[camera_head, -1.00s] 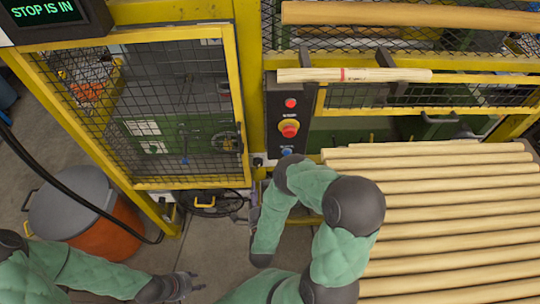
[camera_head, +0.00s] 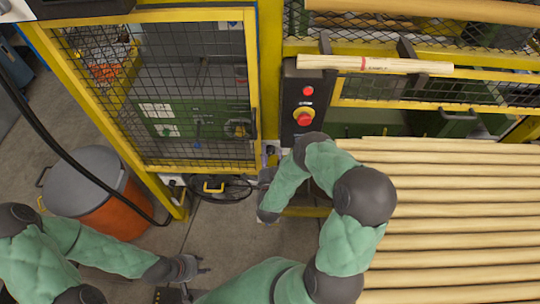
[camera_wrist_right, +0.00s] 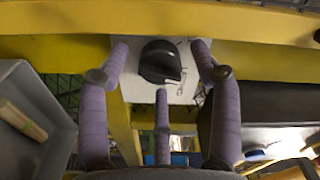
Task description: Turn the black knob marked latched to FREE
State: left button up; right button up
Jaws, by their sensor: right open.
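The black knob (camera_wrist_right: 160,62) sits on a pale plate (camera_wrist_right: 182,92) below a yellow beam in the right wrist view. Small marks show at the knob's lower right, too small to read. My right gripper (camera_wrist_right: 161,55) is open, its fingers pointing at the plate. One finger is left of the knob, one right of it and one below, with visible gaps to the knob. In the head view the right gripper (camera_head: 266,178) is beside the yellow post, mostly hidden by my arm. My left gripper (camera_head: 192,268) is low over the floor, away from the knob; its finger opening is unclear.
A control box (camera_head: 303,95) with a red button stands right of the post. The mesh door (camera_head: 155,90) is to the left. A grey-lidded orange bin (camera_head: 90,185) is at far left. Several wooden rods (camera_head: 450,200) fill the right side.

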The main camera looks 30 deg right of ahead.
jog(key=c, duration=1.1)
jog(key=shift+c, duration=0.3)
jog(key=shift+n+b, duration=0.55)
jog(key=shift+n, duration=0.45)
jog(key=shift+n+b, duration=0.3)
jog(key=shift+n, duration=0.8)
jog(key=o, duration=1.2)
jog(key=shift+c, duration=0.2)
jog(key=shift+a, duration=0.1)
